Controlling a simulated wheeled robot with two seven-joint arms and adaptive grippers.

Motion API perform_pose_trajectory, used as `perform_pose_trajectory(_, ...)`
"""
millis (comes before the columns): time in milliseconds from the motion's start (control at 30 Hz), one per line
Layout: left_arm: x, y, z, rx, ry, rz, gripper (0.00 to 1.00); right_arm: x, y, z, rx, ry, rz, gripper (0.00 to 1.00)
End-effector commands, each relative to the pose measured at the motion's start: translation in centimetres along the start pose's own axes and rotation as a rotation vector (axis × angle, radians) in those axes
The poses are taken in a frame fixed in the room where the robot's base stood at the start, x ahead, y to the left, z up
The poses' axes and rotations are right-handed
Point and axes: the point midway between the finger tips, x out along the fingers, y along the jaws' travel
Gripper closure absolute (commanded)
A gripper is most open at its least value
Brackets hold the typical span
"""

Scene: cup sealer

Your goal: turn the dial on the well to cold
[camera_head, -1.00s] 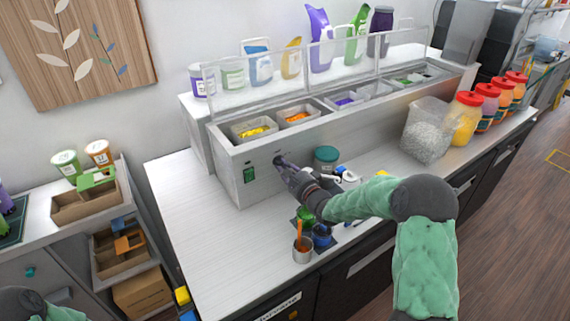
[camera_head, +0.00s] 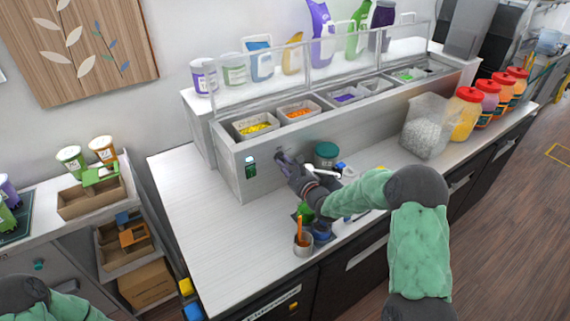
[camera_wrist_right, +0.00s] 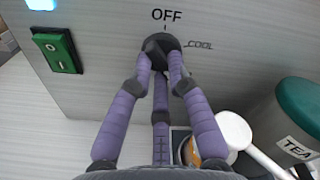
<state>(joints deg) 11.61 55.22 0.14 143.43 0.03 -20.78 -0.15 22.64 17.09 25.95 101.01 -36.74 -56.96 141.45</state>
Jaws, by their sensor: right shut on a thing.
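The well (camera_head: 226,172) is a long metal-fronted counter unit. Its dark round dial (camera_wrist_right: 160,42) sits on the front panel in the right wrist view, with "OFF" printed above it and "COOL" to its upper right. My right gripper (camera_wrist_right: 160,66) has purple fingers with dark tips, shut around the dial from both sides, with one finger below. In the head view the right gripper (camera_head: 283,158) is against the panel and largely hides the dial. The dial's exact pointing direction is hard to tell. Only my left sleeve shows at the bottom left; the left gripper is out of view.
A green switch (camera_wrist_right: 57,50) is left of the dial. A tea jar with a green lid (camera_wrist_right: 310,110) and a white-handled item (camera_wrist_right: 235,130) stand close at the right. A metal cup (camera_head: 302,244) is near the counter's front edge. The left counter (camera_head: 190,210) is clear.

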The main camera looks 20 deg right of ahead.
Motion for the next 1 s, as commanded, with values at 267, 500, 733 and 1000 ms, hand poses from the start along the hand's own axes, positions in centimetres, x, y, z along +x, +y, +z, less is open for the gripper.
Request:
perform_pose_trajectory(267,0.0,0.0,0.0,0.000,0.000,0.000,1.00,-0.1,0.1,-0.2,0.005,0.004,0.002,1.00)
perform_pose_trajectory(500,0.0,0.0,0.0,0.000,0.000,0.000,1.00,0.0,0.1,-0.1,0.004,0.002,0.002,0.57)
perform_pose_trajectory(733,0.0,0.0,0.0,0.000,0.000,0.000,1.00,-0.1,0.1,-0.1,0.003,0.001,0.001,0.57)
perform_pose_trajectory(1000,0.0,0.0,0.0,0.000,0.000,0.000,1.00,-2.8,0.0,-0.1,0.003,0.003,0.001,0.57)
